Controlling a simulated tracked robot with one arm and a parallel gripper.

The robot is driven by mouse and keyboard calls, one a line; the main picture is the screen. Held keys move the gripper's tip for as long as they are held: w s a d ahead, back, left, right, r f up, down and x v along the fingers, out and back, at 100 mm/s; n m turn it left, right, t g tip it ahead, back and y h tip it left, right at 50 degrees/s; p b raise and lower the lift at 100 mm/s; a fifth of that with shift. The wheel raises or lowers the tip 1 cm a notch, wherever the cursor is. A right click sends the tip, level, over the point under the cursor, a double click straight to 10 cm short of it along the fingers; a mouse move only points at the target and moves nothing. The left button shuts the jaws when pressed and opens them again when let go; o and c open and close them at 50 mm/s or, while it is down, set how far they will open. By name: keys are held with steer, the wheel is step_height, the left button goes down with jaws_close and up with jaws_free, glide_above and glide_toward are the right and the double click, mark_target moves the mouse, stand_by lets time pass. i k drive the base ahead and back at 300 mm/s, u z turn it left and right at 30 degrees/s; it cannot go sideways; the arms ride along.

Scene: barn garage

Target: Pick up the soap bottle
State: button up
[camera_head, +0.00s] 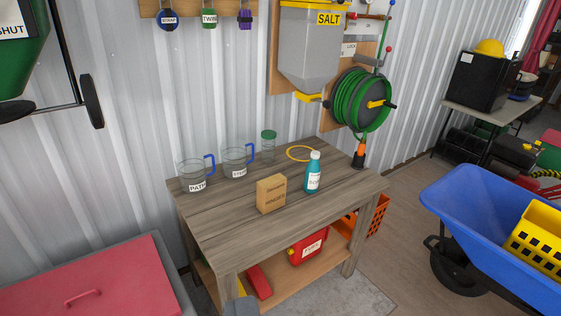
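The soap bottle appears to be the teal bottle (313,176) with a white cap and a white label, whose print is too small to read surely. It stands upright on the wooden table (229,227), toward the right side of the top. A small brown cardboard box (271,194) stands to its left and slightly nearer, with a small gap. The bottle is in clear view. I see no part that is surely my gripper.
Two clear jugs (196,177) with blue handles, a green-lidded jar (268,148) and a yellow ring (301,154) are on the table. A black-and-orange nozzle (360,155) hangs at its right corner. A blue wheelbarrow (480,215) stands right, a red-lidded chest (100,290) left.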

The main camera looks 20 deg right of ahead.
mark_target(311, 178)
steer(key=z, duration=0.05)
steer(key=i, duration=1.4)
steer(key=z, duration=0.7)
steer(key=i, duration=0.85)
steer(key=z, duration=0.45)
